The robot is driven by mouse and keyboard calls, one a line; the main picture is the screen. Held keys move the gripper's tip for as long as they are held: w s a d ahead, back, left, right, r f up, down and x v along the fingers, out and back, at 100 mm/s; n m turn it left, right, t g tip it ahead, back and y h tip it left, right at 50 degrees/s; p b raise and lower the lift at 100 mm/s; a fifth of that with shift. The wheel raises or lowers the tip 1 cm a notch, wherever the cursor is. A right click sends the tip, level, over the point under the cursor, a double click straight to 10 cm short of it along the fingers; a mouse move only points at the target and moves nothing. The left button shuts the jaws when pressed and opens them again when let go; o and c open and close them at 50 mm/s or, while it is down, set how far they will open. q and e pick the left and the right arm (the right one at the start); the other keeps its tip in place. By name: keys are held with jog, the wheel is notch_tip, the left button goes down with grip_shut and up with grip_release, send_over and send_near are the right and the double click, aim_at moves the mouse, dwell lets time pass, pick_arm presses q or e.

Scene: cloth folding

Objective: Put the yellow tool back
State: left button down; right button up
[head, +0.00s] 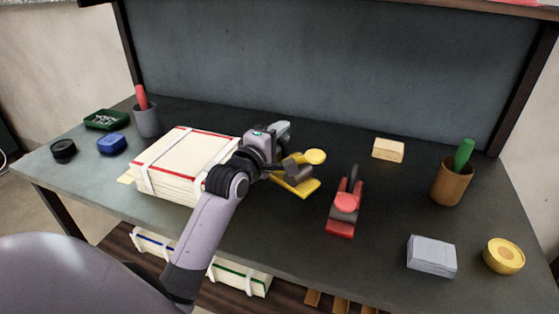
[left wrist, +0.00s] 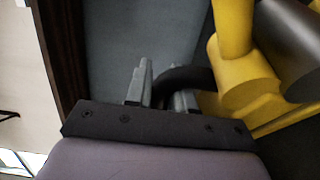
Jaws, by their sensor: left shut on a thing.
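The yellow tool (head: 306,188) has a flat yellow base, a round yellow top and dark parts. It is at the middle of the desk, just left of a similar red tool (head: 343,207). My left gripper (head: 283,132) reaches over the white bundle and is shut on the yellow tool. In the left wrist view, the grey fingers (left wrist: 160,92) close around a black curved part of the yellow tool (left wrist: 240,75). I cannot tell whether its base touches the desk. My right gripper is not in view.
A red-edged, strapped white bundle (head: 180,162) lies under my left forearm. A grey cup (head: 147,121), green tray (head: 105,120), blue box (head: 112,144) and black round item (head: 63,150) stand left. A brown cup (head: 451,186), grey block (head: 431,256) and yellow roll (head: 503,256) stand right.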

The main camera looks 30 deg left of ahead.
aim_at(279, 157)
pick_arm(q)
jog(key=shift+f, duration=0.7)
notch_tip(279, 157, down, 4)
jog(key=shift+r+b, duration=0.15)
jog(key=shift+b, duration=0.25)
jog(key=shift+f, duration=0.35)
jog(key=shift+f, duration=0.15)
jog(key=c, duration=1)
grip_release()
jog(key=shift+f, duration=0.2)
jog(key=shift+s+r, duration=0.15)
jog(key=shift+r, duration=0.05)
jog(key=s, duration=0.8)
jog(key=s+d, duration=0.1)
jog(key=s, duration=0.2)
jog(key=shift+s, duration=0.4)
